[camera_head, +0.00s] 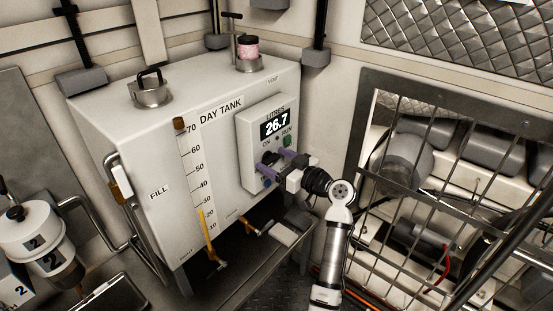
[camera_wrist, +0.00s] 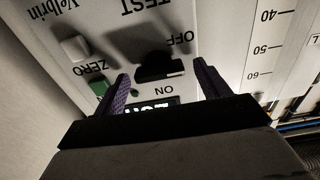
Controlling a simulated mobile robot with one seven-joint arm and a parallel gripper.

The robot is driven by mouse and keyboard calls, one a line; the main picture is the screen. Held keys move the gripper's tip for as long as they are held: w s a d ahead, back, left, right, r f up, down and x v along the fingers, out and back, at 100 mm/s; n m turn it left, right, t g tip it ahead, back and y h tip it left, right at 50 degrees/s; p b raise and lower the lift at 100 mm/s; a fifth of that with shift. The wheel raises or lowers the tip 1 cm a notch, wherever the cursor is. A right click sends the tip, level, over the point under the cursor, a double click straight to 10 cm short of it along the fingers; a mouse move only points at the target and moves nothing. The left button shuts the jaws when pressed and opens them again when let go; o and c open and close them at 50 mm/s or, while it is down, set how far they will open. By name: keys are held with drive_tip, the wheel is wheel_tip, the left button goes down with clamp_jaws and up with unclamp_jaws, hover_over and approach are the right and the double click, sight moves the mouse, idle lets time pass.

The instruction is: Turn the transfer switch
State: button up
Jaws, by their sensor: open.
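The transfer switch appears to be the black knob on the front panel of the day tank, between OFF and ON labels in the wrist view (camera_wrist: 160,66). In the head view it is mostly hidden by my gripper. My gripper (camera_head: 278,164) is in front of the lower part of the panel (camera_head: 250,130), and its purple fingers point at it. In the wrist view the fingers of my gripper (camera_wrist: 161,73) are apart, one on each side of the knob. I see no clear contact between the fingers and the knob.
A green button (camera_head: 287,141) and a lit display reading 26.7 (camera_head: 275,124) are close to my gripper. A white button (camera_wrist: 75,48) also shows in the wrist view. A metal cage (camera_head: 420,170) stands to the right. A level gauge (camera_head: 195,180) runs down the tank's front.

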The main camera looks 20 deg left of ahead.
drive_tip(key=c, duration=1)
drive_tip(key=shift+m, duration=0.3)
drive_tip(key=m, duration=0.3)
drive_tip(key=shift+w+m, duration=0.1)
drive_tip(key=shift+m, duration=0.3)
drive_tip(key=m+p, duration=0.1)
drive_tip(key=m, duration=0.3)
drive_tip(key=shift+w+d+m+p, duration=0.1)
drive_tip(key=shift+m+p, duration=0.2)
drive_tip(key=shift+p, duration=0.05)
drive_tip(key=m+p, duration=0.3)
drive_tip(key=m, duration=0.2)
drive_tip(key=shift+w+f+m+p, duration=0.1)
drive_tip(key=shift+f+m+p, duration=0.1)
drive_tip(key=shift+m+p, duration=1.45)
drive_tip(key=shift+m+b, duration=0.3)
drive_tip(key=shift+m, duration=0.15)
